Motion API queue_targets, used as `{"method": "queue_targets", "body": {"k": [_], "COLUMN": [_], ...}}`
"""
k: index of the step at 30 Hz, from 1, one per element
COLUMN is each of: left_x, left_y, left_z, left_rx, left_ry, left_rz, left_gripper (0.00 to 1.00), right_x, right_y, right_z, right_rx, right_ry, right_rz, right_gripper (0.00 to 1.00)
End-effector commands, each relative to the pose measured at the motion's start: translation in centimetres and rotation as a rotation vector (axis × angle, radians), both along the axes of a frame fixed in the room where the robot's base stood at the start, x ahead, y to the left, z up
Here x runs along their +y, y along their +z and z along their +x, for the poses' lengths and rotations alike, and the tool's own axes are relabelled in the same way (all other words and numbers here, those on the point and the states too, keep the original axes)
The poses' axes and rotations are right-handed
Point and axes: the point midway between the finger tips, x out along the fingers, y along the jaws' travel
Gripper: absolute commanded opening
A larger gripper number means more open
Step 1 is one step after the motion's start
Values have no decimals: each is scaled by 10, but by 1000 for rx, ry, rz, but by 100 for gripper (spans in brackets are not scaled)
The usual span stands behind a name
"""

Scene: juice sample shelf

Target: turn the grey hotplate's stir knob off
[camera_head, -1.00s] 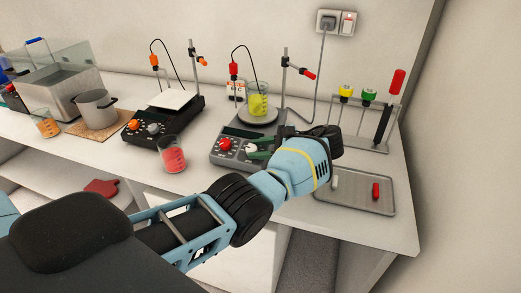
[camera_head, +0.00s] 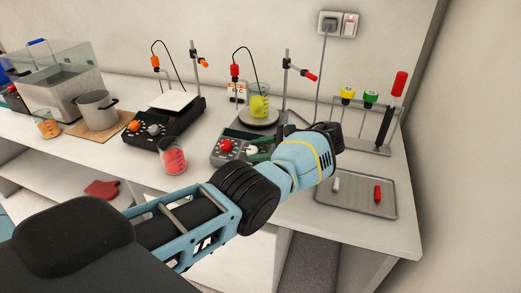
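The grey hotplate (camera_head: 222,158) stands on the bench in the middle, with a beaker of yellow liquid (camera_head: 259,104) on its round plate. Its front panel carries a red knob (camera_head: 226,146) and a white knob (camera_head: 252,149) to the right. My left gripper (camera_head: 258,147) reaches in from the left and is at the hotplate's front right. Its green-tipped fingers are close around the white knob, but I cannot tell whether they touch it. The gripper's body hides the hotplate's right side. My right gripper is not in view.
A black hotplate (camera_head: 181,128) with orange and grey knobs stands left, a beaker of red liquid (camera_head: 173,160) before it. A metal tray (camera_head: 357,204) with stir bars and a tube rack (camera_head: 371,148) lie right. A cable runs to the wall socket (camera_head: 328,22).

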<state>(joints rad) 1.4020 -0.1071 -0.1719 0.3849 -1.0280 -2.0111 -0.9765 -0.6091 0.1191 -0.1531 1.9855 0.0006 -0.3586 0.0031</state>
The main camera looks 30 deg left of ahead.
Motion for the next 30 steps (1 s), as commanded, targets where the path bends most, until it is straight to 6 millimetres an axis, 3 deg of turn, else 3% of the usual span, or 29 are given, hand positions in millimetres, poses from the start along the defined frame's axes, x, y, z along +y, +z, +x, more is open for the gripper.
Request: {"method": "queue_targets", "body": {"k": [3, 17, 30], "left_x": [0, -1, -2], "left_y": [0, -1, 0], "left_z": [0, 0, -4], "left_rx": [0, 0, 11], "left_ry": [0, -19, -182], "left_rz": [-1, 5, 57], "left_gripper": [52, 52, 52], "right_x": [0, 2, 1], "right_y": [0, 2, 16], "right_z": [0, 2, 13], "right_rx": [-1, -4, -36], "right_ry": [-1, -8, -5], "right_rz": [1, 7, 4], "right_gripper": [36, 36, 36]}}
